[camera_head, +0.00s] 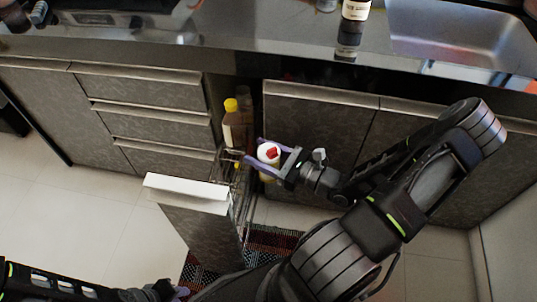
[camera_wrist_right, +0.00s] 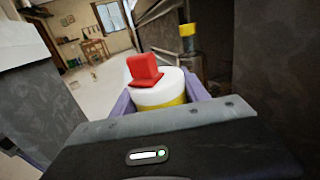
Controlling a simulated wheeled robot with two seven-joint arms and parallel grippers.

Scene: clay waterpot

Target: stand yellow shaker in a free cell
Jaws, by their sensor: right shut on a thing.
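The yellow shaker (camera_head: 268,152) has a white top and a red cap. My right gripper (camera_head: 258,151) is shut on it, with a purple finger on either side, beside the open pull-out rack (camera_head: 241,195). In the right wrist view the shaker (camera_wrist_right: 158,92) shows its red cap, white top and a yellow band between the fingers; its lower part is hidden. The rack's wire cells are seen edge-on, so I cannot tell which are free. My left gripper (camera_head: 178,292) is barely visible at the bottom edge, its jaws unclear.
The rack's white-topped front panel (camera_head: 188,194) stands out into the room. Cabinet doors (camera_head: 315,130) flank the opening on the right.

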